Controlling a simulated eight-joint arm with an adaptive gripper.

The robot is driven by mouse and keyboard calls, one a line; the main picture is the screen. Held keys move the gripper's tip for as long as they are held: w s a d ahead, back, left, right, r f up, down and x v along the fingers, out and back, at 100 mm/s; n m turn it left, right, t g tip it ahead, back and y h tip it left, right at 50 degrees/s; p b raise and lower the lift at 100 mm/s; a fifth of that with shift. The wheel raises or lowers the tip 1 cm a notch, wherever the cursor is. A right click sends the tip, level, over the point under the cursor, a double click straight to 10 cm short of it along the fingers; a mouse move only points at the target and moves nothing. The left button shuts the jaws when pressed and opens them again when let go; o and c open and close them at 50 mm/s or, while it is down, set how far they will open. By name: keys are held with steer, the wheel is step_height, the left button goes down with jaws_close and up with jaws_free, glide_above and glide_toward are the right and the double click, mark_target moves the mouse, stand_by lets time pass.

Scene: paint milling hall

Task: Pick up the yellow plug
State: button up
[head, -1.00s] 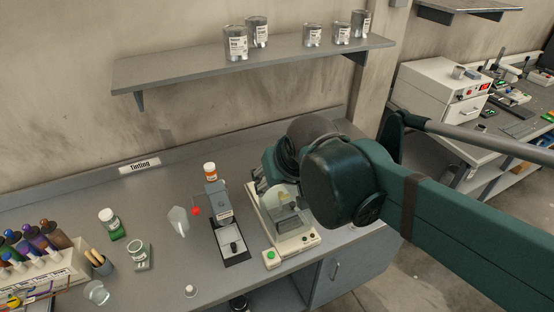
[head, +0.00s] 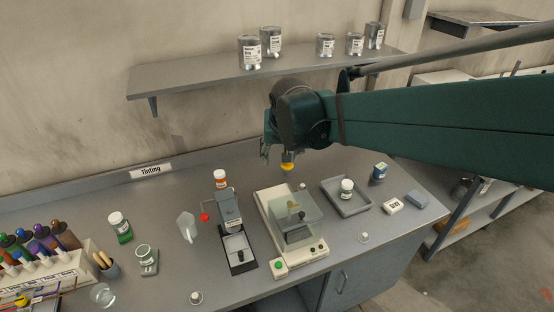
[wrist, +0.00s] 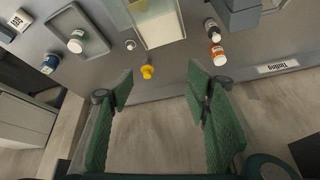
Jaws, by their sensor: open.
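The yellow plug (head: 287,167) is on the grey bench behind the cream machine with a clear cover (head: 285,222). Its top is partly hidden by a part of my gripper in the head view. In the wrist view the yellow plug (wrist: 147,72) stands clear, left of the middle between the finger ends. My gripper (head: 276,152) is above the back of the bench, near the plug. In the wrist view my gripper (wrist: 160,76) has its two green-padded fingers wide apart with nothing between them.
The cream machine and a small white-topped piece (head: 303,186) are close in front of the plug. A grey tray (head: 355,207) with a white-capped jar (head: 346,189) lies to the right. The shelf with cans (head: 190,75) is above.

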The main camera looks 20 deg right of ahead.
steer(key=w+d+f+m, duration=0.1)
steer(key=w+d+f, duration=0.15)
steer(key=w, duration=0.25)
steer(key=w+d+f+m+g+h, duration=0.1)
steer(key=w+d+f, duration=0.1)
steer(key=w+f, duration=0.3)
steer(key=w+d+f+m, duration=0.1)
steer(key=w+d+f, duration=0.1)
steer(key=w, duration=0.4)
steer(key=m+g, duration=0.1)
steer(key=m, duration=0.1)
glide_toward(289, 165)
steer(key=shift+m+g+h, duration=0.4)
steer(key=shift+m+h, duration=0.1)
steer(key=shift+m, duration=0.3)
steer(key=w+f, duration=0.1)
steer(key=f, duration=0.1)
steer(key=w+d+f, duration=0.1)
steer(key=w, duration=0.1)
steer(key=shift+f+b, duration=0.35)
steer(key=shift+b, duration=0.05)
steer(key=shift+w+d+f, duration=0.15)
steer(key=shift+w+f, duration=0.1)
steer(key=shift+f, duration=0.15)
steer(key=shift+x, duration=1.3)
steer(key=shift+x, duration=2.65)
